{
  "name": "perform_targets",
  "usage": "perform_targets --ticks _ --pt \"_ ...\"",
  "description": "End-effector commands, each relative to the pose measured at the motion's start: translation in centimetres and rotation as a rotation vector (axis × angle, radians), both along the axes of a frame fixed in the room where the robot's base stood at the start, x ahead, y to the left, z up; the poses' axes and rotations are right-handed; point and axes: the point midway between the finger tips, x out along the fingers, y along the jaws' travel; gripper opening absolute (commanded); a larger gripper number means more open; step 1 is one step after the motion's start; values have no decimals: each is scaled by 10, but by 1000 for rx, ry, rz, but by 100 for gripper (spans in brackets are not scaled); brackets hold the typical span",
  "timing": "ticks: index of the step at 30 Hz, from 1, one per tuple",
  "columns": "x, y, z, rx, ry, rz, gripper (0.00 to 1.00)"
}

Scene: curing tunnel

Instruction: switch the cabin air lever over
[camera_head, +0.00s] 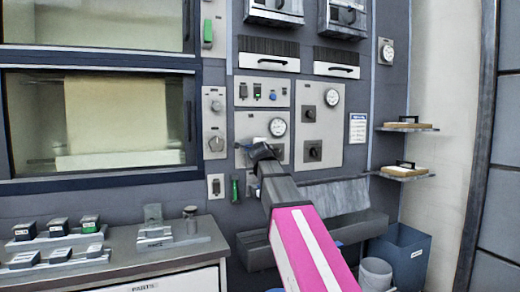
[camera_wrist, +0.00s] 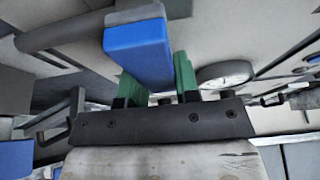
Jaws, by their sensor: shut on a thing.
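My gripper (camera_head: 262,153) is at the grey control panel on the wall, just below a round gauge (camera_head: 277,127). In the wrist view its two green fingers are closed on the sides of a blue block-shaped handle (camera_wrist: 138,52), which looks like the grip of the cabin air lever. A grey bar (camera_wrist: 75,30) runs off to the left beyond the handle. In the head view my gripper and arm hide most of the lever, so its exact position cannot be told.
A second panel with a gauge (camera_head: 332,97) and dark knobs is to the right. A knob panel (camera_head: 215,120) and a dark-framed window (camera_head: 100,120) are to the left. Below are a workbench (camera_head: 130,262) with small devices and a blue bin (camera_head: 402,255). Shelves (camera_head: 404,172) are at right.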

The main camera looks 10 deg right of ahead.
Motion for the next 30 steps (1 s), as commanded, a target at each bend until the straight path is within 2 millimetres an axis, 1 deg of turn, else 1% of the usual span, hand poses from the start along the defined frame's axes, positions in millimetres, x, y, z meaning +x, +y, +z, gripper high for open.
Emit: perform_targets --ticks 1,2,3,4,13,17,20,23,30 --pt "-1 0 -1 5 2 -1 0" --pt "-1 0 -1 5 2 -1 36" --pt "-1 0 -1 4 3 -1 49" --pt "-1 0 -1 4 3 -1 55" --pt "-1 0 0 2 1 0 55" --pt "-7 0 -1 1 1 0 55" --pt "-17 1 -1 1 1 0 55" --pt "-32 3 -2 2 0 0 55" --pt "-78 8 -2 2 0 1 55"
